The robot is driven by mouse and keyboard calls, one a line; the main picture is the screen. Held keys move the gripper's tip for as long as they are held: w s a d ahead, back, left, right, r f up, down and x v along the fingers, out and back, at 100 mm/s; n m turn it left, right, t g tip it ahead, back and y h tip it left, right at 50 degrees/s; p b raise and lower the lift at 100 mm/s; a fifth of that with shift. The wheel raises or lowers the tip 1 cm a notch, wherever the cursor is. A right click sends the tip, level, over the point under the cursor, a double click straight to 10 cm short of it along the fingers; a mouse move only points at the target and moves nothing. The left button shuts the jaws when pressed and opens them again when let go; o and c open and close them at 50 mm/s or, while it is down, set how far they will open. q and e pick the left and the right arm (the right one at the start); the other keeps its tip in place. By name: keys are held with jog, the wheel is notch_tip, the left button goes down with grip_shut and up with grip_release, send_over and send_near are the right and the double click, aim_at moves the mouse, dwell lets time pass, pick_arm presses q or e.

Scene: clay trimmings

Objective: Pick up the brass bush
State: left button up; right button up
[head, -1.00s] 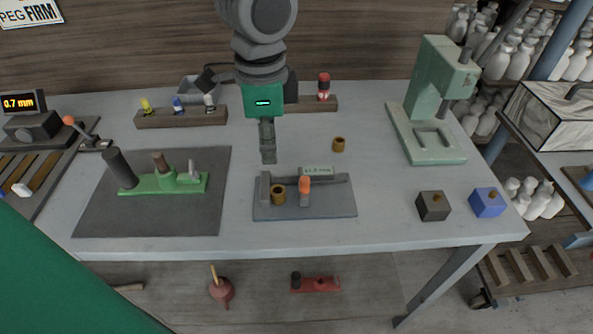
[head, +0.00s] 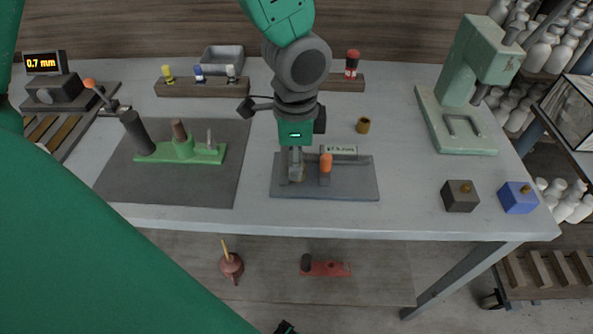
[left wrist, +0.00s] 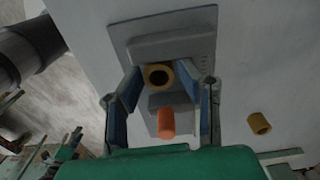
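A brass bush (left wrist: 152,68), a short hollow ring, sits at the grey gauge fixture (head: 361,187) near the table's front. My left gripper (head: 296,178) points down over the fixture's left part and largely hides this bush in the head view. In the left wrist view my left gripper (left wrist: 162,80) is open, its blue-padded fingers on either side of the bush, with gaps visible. A second brass bush (head: 363,125) lies loose on the table behind and right of the fixture; it also shows in the left wrist view (left wrist: 259,123).
The fixture's orange-tipped lever (head: 326,162) stands close right of the gripper. A green fixture (head: 205,153) on a dark mat is at left. A grey block (head: 460,197), a blue block (head: 518,199) and a pale green press (head: 463,115) are at right.

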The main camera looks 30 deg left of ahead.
pick_arm(q)
jog(key=shift+w+f, duration=0.1)
jog(key=shift+f, duration=0.85)
jog(key=shift+d+r, duration=0.1)
jog(key=shift+d, duration=0.2)
jog(key=shift+c, duration=0.8)
grip_shut()
